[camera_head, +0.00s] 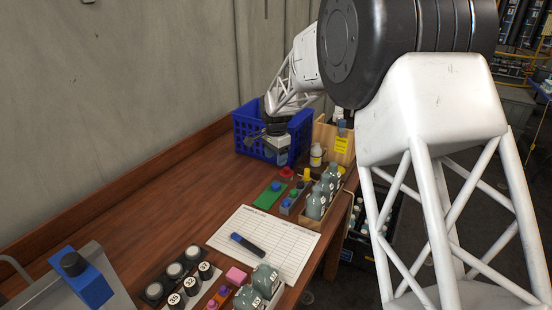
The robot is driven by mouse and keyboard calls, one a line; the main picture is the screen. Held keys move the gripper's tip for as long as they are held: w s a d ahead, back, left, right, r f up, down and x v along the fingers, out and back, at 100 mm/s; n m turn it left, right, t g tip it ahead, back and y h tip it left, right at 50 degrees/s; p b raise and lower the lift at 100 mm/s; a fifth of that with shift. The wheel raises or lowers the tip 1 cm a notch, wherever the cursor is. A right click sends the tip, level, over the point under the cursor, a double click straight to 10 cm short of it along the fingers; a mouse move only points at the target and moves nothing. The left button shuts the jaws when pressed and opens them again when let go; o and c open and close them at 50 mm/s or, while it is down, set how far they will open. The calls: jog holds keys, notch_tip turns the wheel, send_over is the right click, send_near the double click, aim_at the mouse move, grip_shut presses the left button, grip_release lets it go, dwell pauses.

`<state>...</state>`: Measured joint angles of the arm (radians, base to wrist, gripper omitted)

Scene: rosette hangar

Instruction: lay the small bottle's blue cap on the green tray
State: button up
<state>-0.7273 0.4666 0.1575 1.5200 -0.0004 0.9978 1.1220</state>
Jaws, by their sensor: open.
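A small blue cap (276,186) shows on the green tray (266,198), near its far right edge. The tray lies flat on the brown table. My gripper (279,148) is open, beyond the tray and in front of the blue crate, and looks apart from the cap. A bluish-grey shape (282,158) shows just below the fingers; I cannot tell whether it is a finger or something behind. A small white bottle with a yellow label (316,156) stands right of my gripper. I cannot tell which bottle the blue cap belongs to.
A blue crate (245,128) and a wooden box (341,152) stand at the back. Grey bottles (316,203) stand in a holder right of the tray, near red (287,172) and yellow (306,174) pieces. A paper sheet (266,238) with a marker lies nearer. The table left of the tray is clear.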

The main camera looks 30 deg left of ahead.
jog(key=shift+d, duration=0.1)
dwell(0.7)
jog(key=s+d+r+n, duration=0.1)
jog(key=s+d+r, duration=0.35)
jog(key=d, duration=0.85)
jog(key=s+d+r+t, duration=0.1)
jog(key=s+d+r, duration=0.1)
jog(key=d+r, duration=0.8)
jog(key=s+d+r+n, duration=0.1)
jog(key=s+d+r, duration=0.25)
jog(key=d, duration=1.15)
jog(key=s+d+n+t, duration=0.1)
jog(key=s+d, duration=1.3)
jog(key=d, duration=0.2)
jog(key=s+d+f, duration=0.2)
jog(key=s+d, duration=0.2)
jog(key=s, duration=0.4)
jog(key=s+d+f+n, duration=0.1)
jog(key=s+d, duration=0.3)
jog(key=s, duration=0.4)
jog(key=shift+s+d+f+t, duration=0.3)
jog(key=shift+s+d+f, duration=0.05)
jog(key=shift+f, duration=0.05)
